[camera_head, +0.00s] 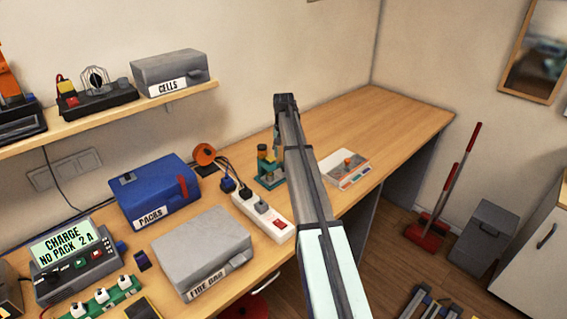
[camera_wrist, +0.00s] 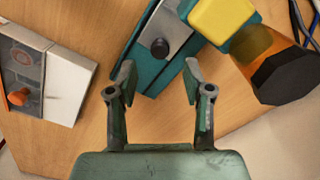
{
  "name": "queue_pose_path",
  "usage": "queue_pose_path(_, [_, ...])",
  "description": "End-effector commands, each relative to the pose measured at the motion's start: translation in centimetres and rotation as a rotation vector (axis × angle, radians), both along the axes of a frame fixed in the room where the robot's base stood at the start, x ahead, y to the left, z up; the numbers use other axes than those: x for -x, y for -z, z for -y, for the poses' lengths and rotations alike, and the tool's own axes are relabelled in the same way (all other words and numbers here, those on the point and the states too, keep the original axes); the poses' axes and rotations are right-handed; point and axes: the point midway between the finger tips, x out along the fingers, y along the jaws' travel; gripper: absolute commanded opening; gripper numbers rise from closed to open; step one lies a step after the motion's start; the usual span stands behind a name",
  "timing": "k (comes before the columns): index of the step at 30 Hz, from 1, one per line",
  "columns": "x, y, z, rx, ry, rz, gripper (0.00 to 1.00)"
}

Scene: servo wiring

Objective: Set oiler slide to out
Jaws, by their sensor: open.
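The oiler (camera_head: 269,182) is a teal device with an amber, dark-capped bottle, standing on the bench left of my arm. In the wrist view its teal body (camera_wrist: 137,58) is at the top centre, with a yellow block (camera_wrist: 222,18) and the amber bottle (camera_wrist: 262,50) at the right. A grey metal slide plate (camera_wrist: 172,24) carries a round black knob (camera_wrist: 160,48). My gripper (camera_wrist: 158,74) is open and empty, its fingertips on either side of the picture line below the knob. Contact with the oiler cannot be told. My arm hides part of the gripper in the head view.
A white-and-grey box with an orange knob (camera_head: 347,170) lies right of the oiler and also shows in the wrist view (camera_wrist: 68,88). A power strip (camera_head: 262,215) and a grey case (camera_head: 200,259) are to the left. The bench's far right (camera_head: 405,115) is clear.

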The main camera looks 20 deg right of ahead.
Motion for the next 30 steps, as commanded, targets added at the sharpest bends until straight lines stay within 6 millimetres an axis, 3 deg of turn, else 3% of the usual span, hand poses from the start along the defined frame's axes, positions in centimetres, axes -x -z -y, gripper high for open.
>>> queue_pose_path(9, [0.0, 4.7, 0.0, 0.0, 0.0, -0.002, 0.51])
queue_pose_path(15, [0.0, 5.9, 0.0, 0.0, 0.0, 0.0, 0.51])
queue_pose_path(23, [0.0, 6.0, 0.0, 0.0, 0.0, 0.0, 0.51])
queue_pose_path(24, [0.0, 6.0, 0.0, 0.0, 0.0, 0.0, 0.44])
queue_pose_path(28, [0.0, 6.0, 0.0, 0.0, 0.0, 0.0, 0.0])
queue_pose_path(30, [0.0, 6.0, 0.0, 0.0, 0.0, 0.0, 0.0])
